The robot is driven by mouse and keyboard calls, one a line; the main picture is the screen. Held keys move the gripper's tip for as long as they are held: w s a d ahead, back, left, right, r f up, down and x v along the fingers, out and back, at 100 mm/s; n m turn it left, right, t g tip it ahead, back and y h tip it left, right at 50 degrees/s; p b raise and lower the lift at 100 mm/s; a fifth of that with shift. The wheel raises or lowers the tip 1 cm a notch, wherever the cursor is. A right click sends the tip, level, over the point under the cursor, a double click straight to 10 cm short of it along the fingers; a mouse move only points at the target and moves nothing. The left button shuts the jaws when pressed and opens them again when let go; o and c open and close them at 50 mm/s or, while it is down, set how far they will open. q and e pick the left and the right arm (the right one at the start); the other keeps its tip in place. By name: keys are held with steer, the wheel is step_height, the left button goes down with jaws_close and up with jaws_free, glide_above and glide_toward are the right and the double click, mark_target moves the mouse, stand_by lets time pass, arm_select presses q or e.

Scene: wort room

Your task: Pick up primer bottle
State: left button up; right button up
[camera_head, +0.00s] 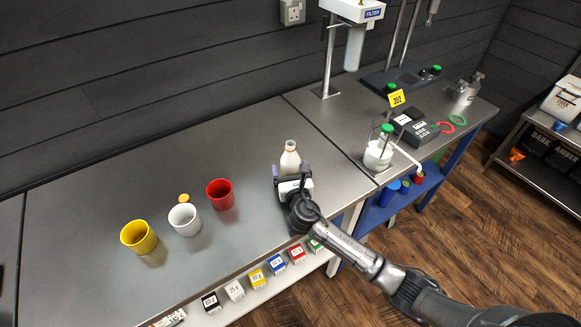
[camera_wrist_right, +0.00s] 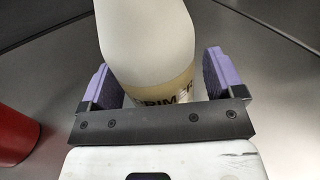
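The primer bottle (camera_head: 290,160) is white with a narrow neck and stands upright on the steel bench. It fills the middle of the right wrist view (camera_wrist_right: 150,45), where a tan label reads partly "PRIM"; its lower part is hidden behind my gripper. My right gripper (camera_head: 291,170) is at the bottle's near side. Its two purple-padded fingers (camera_wrist_right: 163,80) are spread, one on each side of the bottle, with a small gap visible at the right finger. Contact at the left finger cannot be told. My left gripper is not in view.
A red cup (camera_head: 220,194), a white cup (camera_head: 184,219) and a yellow cup (camera_head: 139,236) stand left of the bottle. A white, green-capped container (camera_head: 378,155) stands to the right. Small labelled boxes (camera_head: 256,278) line a shelf below the front edge.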

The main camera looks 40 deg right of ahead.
mark_target(293, 168)
steer(key=c, duration=1)
steer(key=shift+c, duration=0.2)
steer(key=shift+r, duration=0.2)
steer(key=shift+r, duration=0.15)
steer(key=shift+r+p, duration=0.7)
steer(key=shift+r, duration=1.1)
steer(key=s+d+r+p, duration=0.2)
steer(key=s+d+r, duration=0.4)
steer(key=s, duration=0.3)
steer(key=shift+s+r, duration=0.35)
steer(key=shift+s, duration=0.05)
steer(key=shift+d, duration=0.1)
